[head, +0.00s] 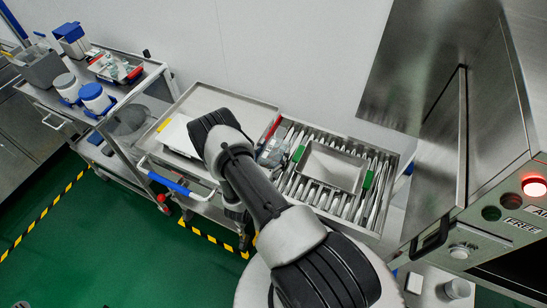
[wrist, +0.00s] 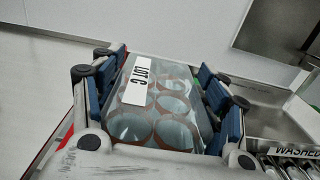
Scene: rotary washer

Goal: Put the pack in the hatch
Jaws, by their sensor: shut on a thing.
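The pack (wrist: 150,110) is a clear case of several round cells with a white "LOT C" label on top. In the wrist view it sits between the blue pads of my gripper (wrist: 158,78), which is shut on it. In the head view my gripper (head: 268,150) and the pack are small and partly hidden behind my arm, over the left end of the roller bed. A steel machine (head: 440,150) stands at right; I cannot tell for sure which part of it is the hatch.
A steel tray (head: 335,168) sits on the roller bed (head: 300,190) between green blocks. A red lamp (head: 535,186) is lit on the machine, near a "FREE" sign. A cart (head: 125,110) with white-and-blue containers stands left. A "WASHED" label (wrist: 297,150) shows at lower right in the wrist view.

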